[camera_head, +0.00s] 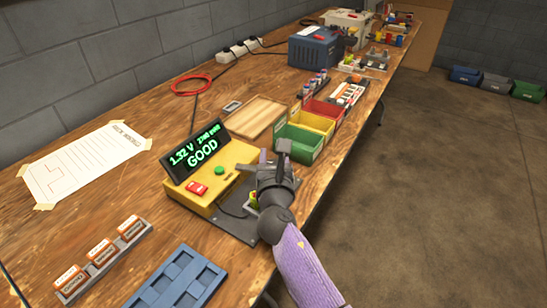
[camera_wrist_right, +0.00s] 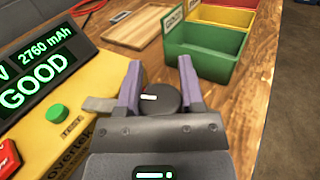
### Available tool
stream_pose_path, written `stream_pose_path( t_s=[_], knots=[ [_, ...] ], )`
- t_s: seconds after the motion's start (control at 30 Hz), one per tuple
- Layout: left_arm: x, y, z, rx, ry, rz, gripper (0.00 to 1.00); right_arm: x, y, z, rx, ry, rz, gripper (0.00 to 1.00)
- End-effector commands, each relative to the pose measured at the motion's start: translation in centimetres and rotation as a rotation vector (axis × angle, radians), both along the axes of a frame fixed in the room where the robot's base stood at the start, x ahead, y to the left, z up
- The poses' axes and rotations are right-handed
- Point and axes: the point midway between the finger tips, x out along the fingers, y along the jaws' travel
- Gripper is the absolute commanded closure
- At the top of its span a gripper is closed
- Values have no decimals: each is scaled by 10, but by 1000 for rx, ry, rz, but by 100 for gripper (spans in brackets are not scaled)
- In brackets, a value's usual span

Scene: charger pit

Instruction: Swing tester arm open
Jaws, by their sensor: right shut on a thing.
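The yellow tester (camera_head: 205,190) stands on the wooden bench, its tilted display (camera_head: 200,150) reading 1.32 V, 2760 mAh, GOOD. The display also shows in the right wrist view (camera_wrist_right: 40,75). My right gripper (camera_head: 272,160) is over the tester's right end. In the right wrist view its purple fingers (camera_wrist_right: 158,88) stand on either side of a dark round knob (camera_wrist_right: 158,99) and are shut on it. A short grey metal piece (camera_wrist_right: 97,104), apparently part of the tester arm, sticks out left of the fingers. My gripper hides most of the arm. My left gripper is not in view.
Green (camera_head: 300,143), yellow and red bins stand just beyond the gripper, with a wooden tray (camera_head: 256,116) beside them. A blue tray (camera_head: 180,280) and a rack of boxed cells (camera_head: 103,258) lie nearer. The bench's right edge is close to my arm.

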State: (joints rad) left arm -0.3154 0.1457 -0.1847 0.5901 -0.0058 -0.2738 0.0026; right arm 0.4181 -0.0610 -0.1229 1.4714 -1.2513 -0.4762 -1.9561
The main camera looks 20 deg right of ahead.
Motion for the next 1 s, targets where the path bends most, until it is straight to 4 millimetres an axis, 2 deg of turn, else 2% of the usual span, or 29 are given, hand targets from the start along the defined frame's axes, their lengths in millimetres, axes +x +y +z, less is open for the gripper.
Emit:
stream_pose_path(
  t_s=[0.3, 0.33, 0.47, 0.5, 0.8, 0.87, 1.0],
  knots=[
    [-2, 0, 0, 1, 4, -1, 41, 0, 0, -1, 0, 2, -2, 100],
    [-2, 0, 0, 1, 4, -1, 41, 0, 0, -1, 0, 2, -2, 47],
    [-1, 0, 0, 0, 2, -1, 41, 0, 0, 0, -1, 1, -1, 20],
    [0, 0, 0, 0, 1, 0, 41, 0, 0, 0, -1, 1, -1, 16],
    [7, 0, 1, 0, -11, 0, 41, -3, 1, 0, -1, 1, 0, 16],
    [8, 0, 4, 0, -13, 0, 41, -9, 3, 1, 0, 1, 0, 16],
    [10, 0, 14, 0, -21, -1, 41, -36, 12, 3, 0, 2, 0, 16]
  ],
)
